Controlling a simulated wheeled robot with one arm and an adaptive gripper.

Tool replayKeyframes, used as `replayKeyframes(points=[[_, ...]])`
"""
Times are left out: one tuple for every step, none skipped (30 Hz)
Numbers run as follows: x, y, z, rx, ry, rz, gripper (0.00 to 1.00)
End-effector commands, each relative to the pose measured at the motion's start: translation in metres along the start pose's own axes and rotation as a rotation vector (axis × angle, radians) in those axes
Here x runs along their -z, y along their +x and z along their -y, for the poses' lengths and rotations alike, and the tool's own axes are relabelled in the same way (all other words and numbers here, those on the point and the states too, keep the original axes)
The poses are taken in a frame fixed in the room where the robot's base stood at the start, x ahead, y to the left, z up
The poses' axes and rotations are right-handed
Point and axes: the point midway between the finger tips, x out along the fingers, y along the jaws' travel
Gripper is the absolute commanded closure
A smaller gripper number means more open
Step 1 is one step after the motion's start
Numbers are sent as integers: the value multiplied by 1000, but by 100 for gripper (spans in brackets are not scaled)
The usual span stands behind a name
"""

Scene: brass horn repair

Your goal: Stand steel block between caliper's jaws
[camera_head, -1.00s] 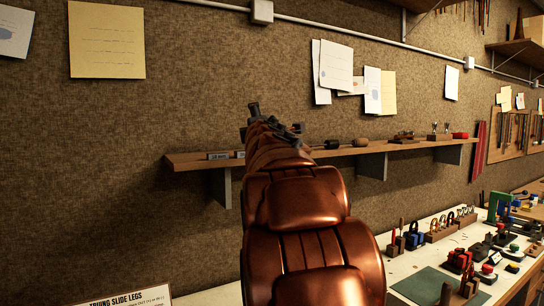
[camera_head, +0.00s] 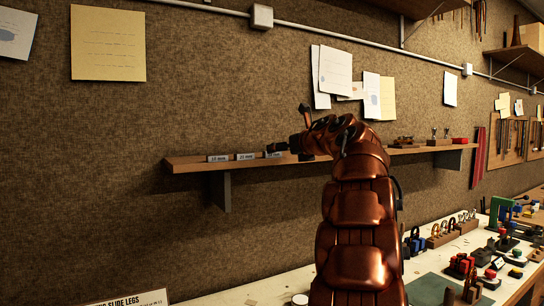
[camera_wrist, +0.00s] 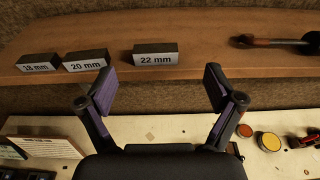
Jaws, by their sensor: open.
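Three steel blocks stand in a row on the wall shelf. In the wrist view they are labelled 18 mm (camera_wrist: 39,63), 20 mm (camera_wrist: 86,62) and 22 mm (camera_wrist: 155,55). The head view shows the same 18 mm block (camera_head: 218,158), 20 mm block (camera_head: 246,156) and 22 mm block (camera_head: 275,154). My gripper (camera_wrist: 160,83) is open and empty. Its two fingers spread on either side of the 22 mm block in the wrist picture, with the block beyond the fingertips and not touched. I cannot make out the caliper in these views.
The wooden shelf (camera_head: 190,165) runs along the wall, with a tool with a dark handle (camera_wrist: 268,41) right of the blocks. The white workbench (camera_head: 240,295) below holds racks, padlocks and a green mat (camera_head: 428,289). Bare shelf lies between the 22 mm block and the tool.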

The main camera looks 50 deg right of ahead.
Motion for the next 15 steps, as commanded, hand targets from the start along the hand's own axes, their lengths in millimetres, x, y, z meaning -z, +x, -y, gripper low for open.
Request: replayKeyframes(points=[[0, 6, 0, -2, 1, -2, 8], [0, 9, -1, -3, 1, -2, 8], [0, 14, -1, -3, 2, -2, 8], [0, 16, -1, -3, 2, -2, 8], [0, 18, -1, -2, 2, -1, 8], [0, 20, -1, -2, 2, 0, 8], [0, 22, -1, -2, 2, 1, 8], [0, 23, -2, -1, 2, 1, 8], [-1, 25, -2, -1, 2, 2, 8], [-1, 27, -2, -1, 3, 2, 8], [-1, 30, -3, -2, 3, 2, 8], [-1, 34, -4, -2, 3, 2, 8], [-1, 38, -5, -3, 3, 2, 8], [-1, 42, -6, -4, 3, 2, 8], [-1, 48, -7, -5, 3, 2, 8]])
